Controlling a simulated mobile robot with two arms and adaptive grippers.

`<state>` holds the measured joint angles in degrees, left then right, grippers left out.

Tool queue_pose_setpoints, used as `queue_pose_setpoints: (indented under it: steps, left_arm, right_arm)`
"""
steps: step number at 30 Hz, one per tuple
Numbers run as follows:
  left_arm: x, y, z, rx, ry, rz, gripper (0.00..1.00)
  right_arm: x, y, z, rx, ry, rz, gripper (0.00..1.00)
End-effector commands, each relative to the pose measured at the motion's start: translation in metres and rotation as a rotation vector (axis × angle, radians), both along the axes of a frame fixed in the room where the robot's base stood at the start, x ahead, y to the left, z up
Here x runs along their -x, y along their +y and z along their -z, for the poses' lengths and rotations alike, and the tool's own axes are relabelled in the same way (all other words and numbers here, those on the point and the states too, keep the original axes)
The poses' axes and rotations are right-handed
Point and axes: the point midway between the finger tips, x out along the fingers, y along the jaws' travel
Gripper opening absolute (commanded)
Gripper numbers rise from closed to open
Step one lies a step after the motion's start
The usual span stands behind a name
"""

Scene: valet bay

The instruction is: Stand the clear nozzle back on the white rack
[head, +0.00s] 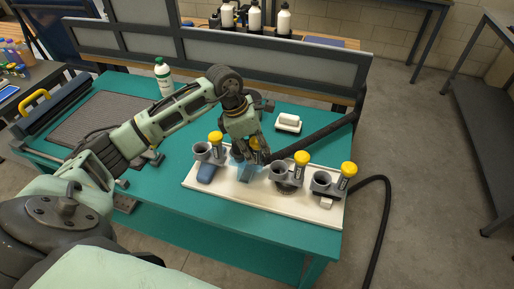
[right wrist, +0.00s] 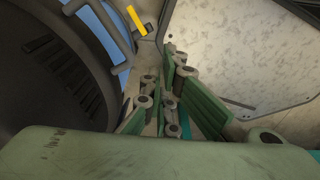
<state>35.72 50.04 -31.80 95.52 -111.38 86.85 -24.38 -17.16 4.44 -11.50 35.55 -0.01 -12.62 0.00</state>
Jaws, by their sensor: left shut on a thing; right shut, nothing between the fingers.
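The white rack (head: 222,190) lies along the front right of the teal table, with grey cup holders and yellow-topped pieces on it. My left gripper (head: 258,158) points down over the middle of the rack and is shut on the clear nozzle (head: 238,160), a pale blue see-through piece partly hidden by the fingers. I cannot tell whether the nozzle touches the rack. A blue nozzle (head: 206,173) is at the rack's left holder. My right gripper (right wrist: 160,105) shows only in the right wrist view, shut and empty.
A white block on a small tray (head: 288,123) sits behind the rack. A black hose (head: 325,130) runs off the table's right side. A white bottle (head: 163,78) and a grey mat (head: 105,118) are at the back left.

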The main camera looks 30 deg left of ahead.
Motion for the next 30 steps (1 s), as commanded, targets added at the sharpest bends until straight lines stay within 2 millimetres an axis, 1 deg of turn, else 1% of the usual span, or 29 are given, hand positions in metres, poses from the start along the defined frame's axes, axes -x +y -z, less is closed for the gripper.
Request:
queue_pose_setpoints:
  steps: [5, 21, 30]
  left_arm:
    - [0.0, 0.0, 0.0, 0.001, -0.002, 0.0, 0.0]
    - [0.0, 0.0, 0.016, 0.0, -0.003, -0.001, 0.0]
    - [0.0, 0.0, 0.016, 0.001, -0.002, 0.0, 0.0]
  right_arm:
    - [0.0, -0.002, 0.001, 0.002, 0.0, -0.001, 0.0]
    - [0.0, -0.004, 0.016, 0.004, 0.0, -0.001, 0.0]
    - [0.0, -0.004, 0.016, 0.004, 0.0, 0.0, 0.0]
